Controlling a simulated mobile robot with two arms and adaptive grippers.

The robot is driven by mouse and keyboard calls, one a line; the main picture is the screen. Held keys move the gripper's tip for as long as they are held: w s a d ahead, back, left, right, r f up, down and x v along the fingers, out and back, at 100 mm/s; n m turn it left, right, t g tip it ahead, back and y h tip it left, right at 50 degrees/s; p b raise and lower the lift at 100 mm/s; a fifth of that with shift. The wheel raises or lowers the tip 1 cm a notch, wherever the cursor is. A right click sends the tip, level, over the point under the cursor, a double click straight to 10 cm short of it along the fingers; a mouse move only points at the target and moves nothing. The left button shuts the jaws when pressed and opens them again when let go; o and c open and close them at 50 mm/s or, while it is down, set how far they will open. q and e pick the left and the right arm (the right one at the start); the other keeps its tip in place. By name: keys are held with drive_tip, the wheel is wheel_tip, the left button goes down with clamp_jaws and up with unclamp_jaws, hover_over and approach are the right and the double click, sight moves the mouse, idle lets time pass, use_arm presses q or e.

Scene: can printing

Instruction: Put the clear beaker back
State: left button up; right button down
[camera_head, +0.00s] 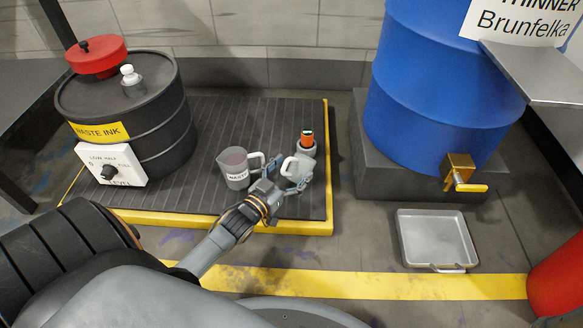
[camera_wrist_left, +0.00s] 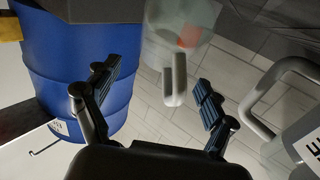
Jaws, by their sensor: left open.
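The clear beaker (camera_head: 291,167) stands on the black ribbed mat, its handle on the side toward my arm. My left gripper (camera_head: 284,180) is open just in front of it. In the left wrist view the beaker (camera_wrist_left: 160,42) is see-through at the top, with its pale handle pointing down between my two spread fingers (camera_wrist_left: 157,88). The fingers appear apart from the handle. The gripper partly hides the beaker in the head view. My right gripper is not in view.
A WASTE beaker (camera_head: 235,171) stands close on the left. A black waste-ink drum (camera_head: 150,105) is at left. A blue thinner drum (camera_head: 430,85) and metal tray (camera_head: 435,238) are at right. The mat's yellow edge (camera_head: 329,170) is near.

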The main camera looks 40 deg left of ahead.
use_arm(q)
drive_tip(key=shift+s+f, duration=0.15)
drive_tip(key=shift+f, duration=0.45)
drive_tip(key=shift+d+r+p, duration=0.1)
drive_tip(key=shift+r+p, duration=0.25)
drive_tip(key=shift+r, duration=0.2)
drive_tip(key=s+p, duration=0.2)
drive_tip(key=s, duration=0.1)
drive_tip(key=s+p, duration=0.2)
drive_tip(key=s, duration=0.2)
drive_tip(key=s+p, duration=0.2)
drive_tip(key=s, duration=0.2)
drive_tip(key=shift+a+r, duration=0.25)
drive_tip(key=shift+a, duration=0.05)
drive_tip(key=shift+s+f, duration=0.1)
drive_tip(key=shift+s, duration=0.3)
